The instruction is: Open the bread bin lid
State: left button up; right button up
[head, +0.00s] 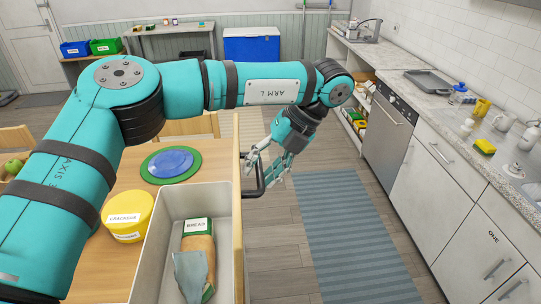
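The bread bin (160,245) is a pale open-topped box on the wooden table. A bread packet with a green and white label (197,240) lies inside it. The wooden lid (237,230) stands upright along the bin's right side, so the top of the bin is uncovered. A black handle (262,183) sticks out from the lid's right face. My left gripper (262,166) is at this handle, with its fingers close around or beside the bar. I cannot tell whether they grip it. My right gripper is out of view.
A yellow tub (128,214) stands left of the bin, and a blue plate on a green one (170,163) lies behind it. A striped rug (345,230) covers the floor to the right. The counter (460,135) with cabinets runs along the right wall.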

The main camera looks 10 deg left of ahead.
pick_arm(q)
jog(key=v, duration=1.1)
jog(key=shift+r, duration=0.15)
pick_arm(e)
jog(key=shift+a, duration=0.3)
pick_arm(q)
jog(key=shift+d, duration=0.15)
